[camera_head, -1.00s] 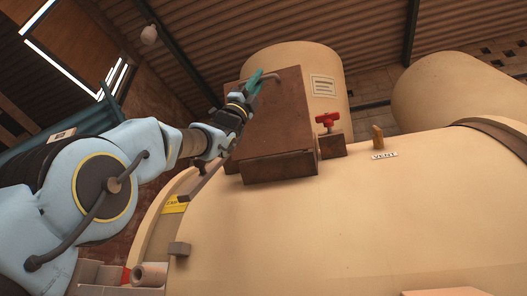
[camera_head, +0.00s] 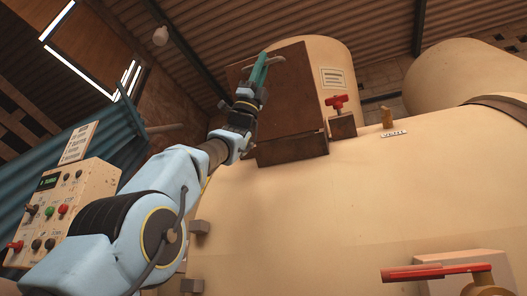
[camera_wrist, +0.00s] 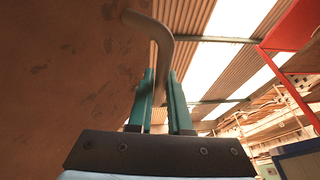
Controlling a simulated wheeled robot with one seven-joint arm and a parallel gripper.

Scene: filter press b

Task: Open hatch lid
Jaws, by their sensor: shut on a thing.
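The hatch lid (camera_head: 280,95) is a brown, rusty flat plate standing steeply raised on top of the cream tank, in front of a cream cylinder. In the wrist view the lid (camera_wrist: 70,60) fills the left side. Its handle (camera_head: 277,61) is a bent grey bar near the lid's top edge. In the wrist view the handle (camera_wrist: 152,27) runs down between my teal fingers. My gripper (camera_head: 260,68) is shut on this handle; it also shows in the wrist view (camera_wrist: 162,98). The hatch opening is not visible.
A red valve handle (camera_head: 338,103) and a tan vent stub (camera_head: 387,118) stand right of the lid. A control panel (camera_head: 62,212) with buttons is at left. A red lever (camera_head: 435,272) is at lower right. Roof beams and lights are overhead.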

